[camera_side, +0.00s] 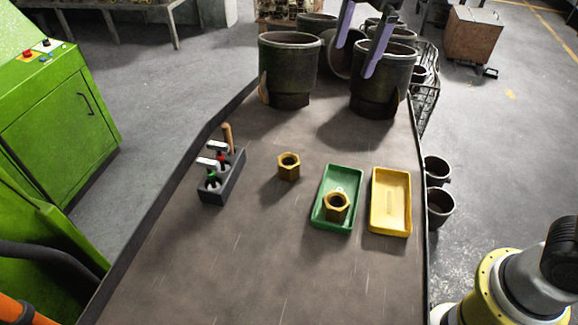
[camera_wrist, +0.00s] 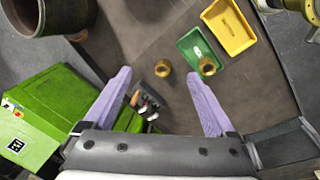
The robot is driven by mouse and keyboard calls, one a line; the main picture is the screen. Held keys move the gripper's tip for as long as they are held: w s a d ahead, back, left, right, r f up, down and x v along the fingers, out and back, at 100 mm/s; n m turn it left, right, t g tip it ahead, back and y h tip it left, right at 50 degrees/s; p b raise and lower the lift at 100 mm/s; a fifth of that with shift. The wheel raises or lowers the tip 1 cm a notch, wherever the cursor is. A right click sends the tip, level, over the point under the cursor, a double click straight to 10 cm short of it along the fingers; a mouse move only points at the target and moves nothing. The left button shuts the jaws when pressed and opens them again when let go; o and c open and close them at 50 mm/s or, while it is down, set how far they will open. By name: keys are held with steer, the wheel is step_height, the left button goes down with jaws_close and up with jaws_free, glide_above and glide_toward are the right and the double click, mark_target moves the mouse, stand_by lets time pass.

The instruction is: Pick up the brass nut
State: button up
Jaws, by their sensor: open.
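One brass nut (camera_side: 288,174) stands on the bare tabletop, left of the green tray. It also shows in the wrist view (camera_wrist: 162,73), between my fingers in the picture. A second brass nut (camera_side: 337,213) sits in the near part of the green tray (camera_side: 354,185); it also shows in the wrist view (camera_wrist: 208,70). My gripper (camera_side: 354,60), with two purple fingers, is open and empty. It is up at the far end of the table, in front of the dark pots and away from both nuts. In the wrist view my gripper (camera_wrist: 158,73) has its fingers wide apart.
An empty yellow tray (camera_side: 377,215) lies right of the green one. A dark rack (camera_side: 228,180) with several tools stands left of the table nut. Large dark pots (camera_side: 288,65) stand at the far end. A green machine (camera_side: 60,125) is beyond the left edge. The near tabletop is clear.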

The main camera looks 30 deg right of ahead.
steer(key=w+a+f+n+g, duration=0.1)
steer(key=w+a+f+n, duration=0.1)
steer(key=w+a+f, duration=0.4)
steer(key=g, duration=0.1)
glide_above(290, 159)
steer(key=shift+h, duration=0.3)
steer(key=f, duration=1.1)
steer(key=shift+s+f, duration=0.25)
steer(key=shift+f, duration=0.15)
steer(key=shift+s+a+f, duration=0.15)
steer(key=shift+f, duration=1.4)
steer(key=shift+s+a+f, duration=0.1)
steer(key=shift+f, duration=1.45)
jaws_close()
steer(key=shift+r, duration=0.1)
